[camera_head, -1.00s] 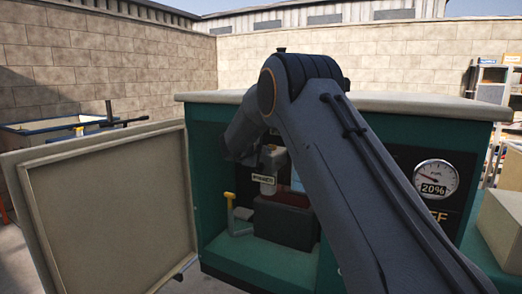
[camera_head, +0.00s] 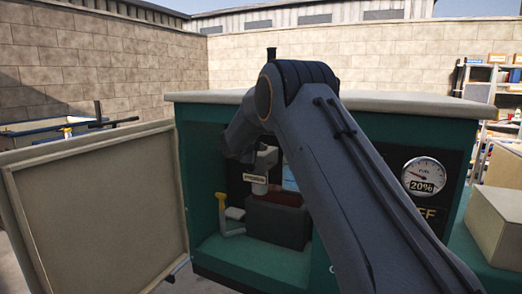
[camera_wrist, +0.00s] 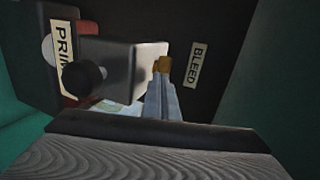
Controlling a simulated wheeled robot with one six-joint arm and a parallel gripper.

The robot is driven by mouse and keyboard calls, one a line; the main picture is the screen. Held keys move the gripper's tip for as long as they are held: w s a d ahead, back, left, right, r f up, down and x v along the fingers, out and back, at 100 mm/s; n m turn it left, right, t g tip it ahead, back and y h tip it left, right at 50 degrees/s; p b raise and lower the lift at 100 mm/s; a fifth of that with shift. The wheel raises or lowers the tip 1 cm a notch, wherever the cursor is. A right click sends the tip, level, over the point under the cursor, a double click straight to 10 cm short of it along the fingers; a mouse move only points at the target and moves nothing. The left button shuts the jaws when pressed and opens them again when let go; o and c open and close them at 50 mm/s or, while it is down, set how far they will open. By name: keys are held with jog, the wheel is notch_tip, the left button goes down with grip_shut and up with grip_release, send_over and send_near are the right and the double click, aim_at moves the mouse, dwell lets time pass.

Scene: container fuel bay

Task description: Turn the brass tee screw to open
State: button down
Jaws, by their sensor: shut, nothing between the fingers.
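The brass tee screw (camera_wrist: 162,65) shows in the wrist view as a small brass piece beside the BLEED label (camera_wrist: 196,66). It is right at the tips of my gripper (camera_wrist: 163,84). The gripper's grey fingers are shut together with nothing between them. I cannot tell whether the tips touch the brass. In the head view my arm reaches into the open teal cabinet (camera_head: 208,165) and hides the screw and the fingertips.
A grey block with a black knob (camera_wrist: 84,76) and a PRIMER-like label (camera_wrist: 61,52) sits left of the fingers. The cabinet door (camera_head: 95,210) stands open at left. A yellow-topped lever (camera_head: 221,205) is inside, near a dark box (camera_head: 278,222). A gauge (camera_head: 422,175) reads 20%.

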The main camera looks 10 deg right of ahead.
jog(key=shift+d+n+t+y+b, duration=0.25)
jog(key=shift+n+t+y+b, duration=0.25)
jog(key=shift+n+y+b, duration=0.3)
jog(key=n+y+b, duration=0.1)
jog(key=b, duration=0.1)
jog(key=d+n+t+y+b, duration=0.1)
jog(key=y+b, duration=0.1)
jog(key=shift+s, duration=0.1)
jog(key=shift+d+b, duration=0.1)
jog(key=shift+b, duration=0.2)
jog(key=shift+d+b, duration=0.3)
jog(key=shift+b, duration=0.1)
jog(key=shift+w+d, duration=0.35)
jog(key=shift+d, duration=0.4)
jog(key=shift+w+d, duration=0.2)
